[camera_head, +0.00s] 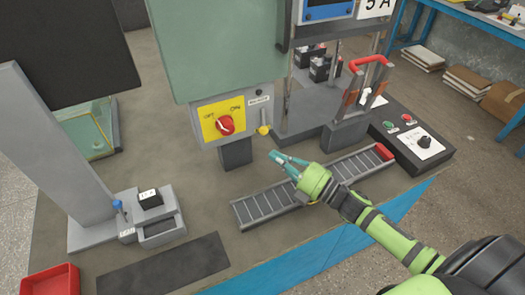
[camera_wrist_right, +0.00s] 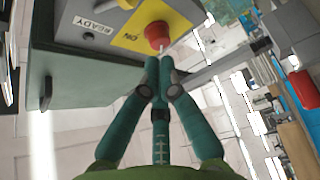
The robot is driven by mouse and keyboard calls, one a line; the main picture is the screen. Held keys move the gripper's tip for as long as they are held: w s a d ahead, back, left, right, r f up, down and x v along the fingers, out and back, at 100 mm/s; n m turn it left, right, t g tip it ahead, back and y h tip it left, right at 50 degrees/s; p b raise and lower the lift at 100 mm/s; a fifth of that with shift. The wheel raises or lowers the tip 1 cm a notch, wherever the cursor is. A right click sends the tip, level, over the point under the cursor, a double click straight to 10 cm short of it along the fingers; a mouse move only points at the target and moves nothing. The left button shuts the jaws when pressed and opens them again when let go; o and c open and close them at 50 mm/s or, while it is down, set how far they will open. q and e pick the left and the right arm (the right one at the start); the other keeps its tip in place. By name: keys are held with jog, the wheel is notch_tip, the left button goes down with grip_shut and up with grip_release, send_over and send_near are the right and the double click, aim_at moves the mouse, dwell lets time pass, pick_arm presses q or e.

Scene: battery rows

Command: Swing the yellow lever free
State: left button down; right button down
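The yellow lever (camera_head: 263,129) hangs at the lower right corner of the grey control panel, under a small label.
A ridged grey rack (camera_head: 250,211) with a red end lies under my right arm. A caged station with a red handle (camera_head: 369,61) stands right of the panel. A dark button box (camera_head: 414,140) sits at right. A grey stand holds a black battery (camera_head: 150,198).

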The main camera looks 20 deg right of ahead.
pick_arm(q)
jog(key=shift+w+d+f, duration=0.25)
pick_arm(e)
jog(key=shift+s+d, duration=0.15)
jog(key=shift+s, duration=0.7)
pick_arm(q)
jog(key=shift+s, duration=0.15)
